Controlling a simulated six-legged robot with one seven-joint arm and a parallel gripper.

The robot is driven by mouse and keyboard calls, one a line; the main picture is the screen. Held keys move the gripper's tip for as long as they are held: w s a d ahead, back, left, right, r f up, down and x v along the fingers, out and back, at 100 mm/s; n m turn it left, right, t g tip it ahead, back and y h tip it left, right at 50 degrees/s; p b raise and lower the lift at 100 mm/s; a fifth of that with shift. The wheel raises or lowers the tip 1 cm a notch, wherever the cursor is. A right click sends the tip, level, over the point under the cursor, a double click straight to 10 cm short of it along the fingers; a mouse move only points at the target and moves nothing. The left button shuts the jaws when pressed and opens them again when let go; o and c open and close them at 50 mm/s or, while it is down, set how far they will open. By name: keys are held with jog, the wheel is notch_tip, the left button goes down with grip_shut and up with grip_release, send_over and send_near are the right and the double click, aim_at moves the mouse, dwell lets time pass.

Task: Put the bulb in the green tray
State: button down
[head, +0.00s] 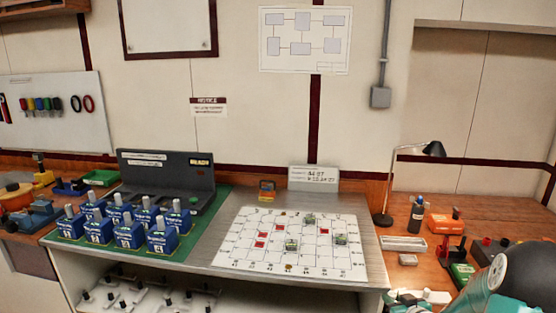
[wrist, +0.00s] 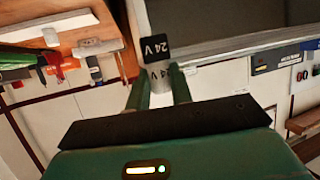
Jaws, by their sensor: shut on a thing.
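In the wrist view my gripper (wrist: 160,88) is shut on a small grey cylindrical piece marked "24 V" with a black end, which I take to be the bulb (wrist: 157,60). The bulb sticks out past the fingertips, over a bench edge in that view. In the head view a small green tray (head: 101,177) lies at the back of the left bench, apart from my gripper. The bulb and my fingers do not show in the head view; only part of my arm shows at lower right.
Several blue breakers (head: 129,235) stand on a green mat at centre left, before a dark grey panel (head: 165,175). A white grid board (head: 290,243) lies right of them. The right bench holds a black lamp (head: 433,149), a bottle (head: 416,214) and a white box (head: 403,243).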

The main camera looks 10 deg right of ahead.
jog(key=w+a+f, duration=0.1)
jog(key=w+a, duration=0.1)
jog(key=a, duration=0.7)
jog(key=w+a+f, duration=0.2)
jog(key=a, duration=0.8)
jog(key=w+a+f, duration=0.1)
jog(key=w+a, duration=0.1)
jog(key=a, duration=0.7)
jog(key=shift+w+a+f, duration=0.15)
jog(key=shift+w+f, duration=0.2)
jog(key=shift+f, duration=0.05)
